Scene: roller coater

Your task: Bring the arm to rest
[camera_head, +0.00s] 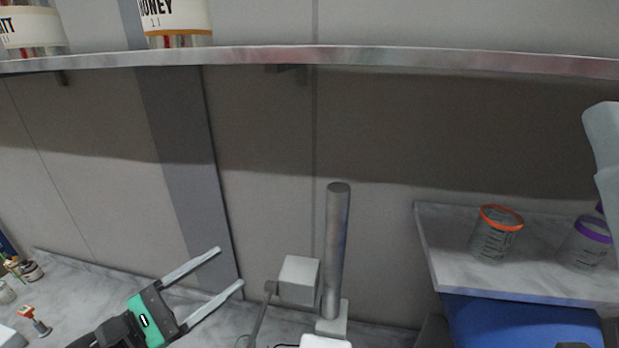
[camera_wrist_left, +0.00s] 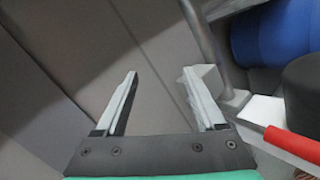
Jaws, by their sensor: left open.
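My left gripper (camera_head: 231,269) is at the lower left of the head view, its arm coming in from the left. Its two long pale fingers are spread apart with nothing between them. In the left wrist view the open fingers (camera_wrist_left: 158,82) point toward the grey wall panels. The gripper is to the left of a grey post (camera_head: 336,250) with a pale block (camera_head: 299,280) beside it. My right gripper is not in view.
A wall shelf (camera_head: 400,60) crosses the top, holding jars (camera_head: 176,18). At right, a raised marble slab (camera_head: 450,255) bears an orange-rimmed jar (camera_head: 496,235) and a purple-rimmed jar (camera_head: 584,245), above a blue object (camera_head: 520,322). Small items (camera_head: 33,318) stand at the far left.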

